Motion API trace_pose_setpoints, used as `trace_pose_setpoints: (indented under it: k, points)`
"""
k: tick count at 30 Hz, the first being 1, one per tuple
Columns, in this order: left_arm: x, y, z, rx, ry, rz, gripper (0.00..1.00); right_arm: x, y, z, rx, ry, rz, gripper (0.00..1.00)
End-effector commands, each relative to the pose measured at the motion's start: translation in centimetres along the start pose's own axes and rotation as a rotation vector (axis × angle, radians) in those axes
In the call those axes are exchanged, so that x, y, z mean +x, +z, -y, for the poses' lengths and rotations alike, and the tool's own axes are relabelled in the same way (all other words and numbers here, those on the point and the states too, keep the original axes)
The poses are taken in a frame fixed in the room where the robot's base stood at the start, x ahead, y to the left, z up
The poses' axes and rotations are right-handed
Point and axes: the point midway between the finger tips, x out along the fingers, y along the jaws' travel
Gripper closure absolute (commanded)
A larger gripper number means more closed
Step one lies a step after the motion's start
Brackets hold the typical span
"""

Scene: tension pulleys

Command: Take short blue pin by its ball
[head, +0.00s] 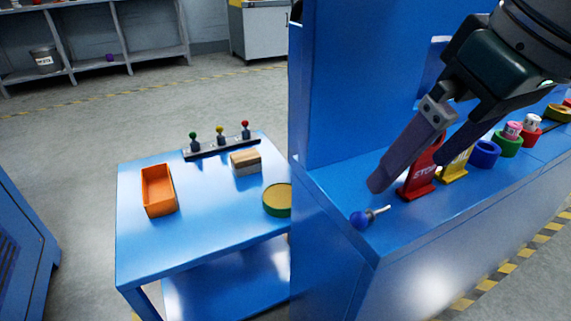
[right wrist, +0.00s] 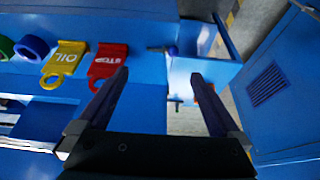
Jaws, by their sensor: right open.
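The short blue pin (head: 362,219) lies on the near left corner of the blue bench (head: 345,195), its round blue ball to the left and its grey shank to the right. In the right wrist view the pin (right wrist: 172,51) shows small, beyond the fingertips and between their lines. My right gripper (head: 411,174) is open and empty, above the bench and apart from the pin; its fingers show in the right wrist view (right wrist: 160,73). My left gripper is in neither view.
A blue cart (head: 205,235) with an orange tray (head: 146,190) stands left of the bench.

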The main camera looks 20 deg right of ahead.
Motion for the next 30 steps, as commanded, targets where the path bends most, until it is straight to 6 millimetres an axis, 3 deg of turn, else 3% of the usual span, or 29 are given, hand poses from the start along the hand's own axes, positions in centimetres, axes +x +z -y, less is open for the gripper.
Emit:
trace_pose_setpoints:
  k: [3, 11, 18, 28, 30]
  points:
    - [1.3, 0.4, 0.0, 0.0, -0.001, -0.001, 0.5, 2.3, 0.2, 0.0, 0.001, -0.001, 0.001, 0.0]
    - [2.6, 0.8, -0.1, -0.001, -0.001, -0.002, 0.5, 4.9, 0.1, 0.2, -0.001, -0.001, -0.001, 0.0]
    - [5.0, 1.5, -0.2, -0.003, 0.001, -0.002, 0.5, 8.7, 0.5, 0.5, -0.001, 0.001, 0.0, 0.0]
    - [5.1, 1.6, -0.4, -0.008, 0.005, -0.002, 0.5, 9.3, 0.4, 0.5, -0.003, 0.0, -0.001, 0.0]
    - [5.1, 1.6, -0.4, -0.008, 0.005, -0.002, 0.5, 9.3, 0.4, 0.5, -0.003, 0.0, -0.001, 0.06]
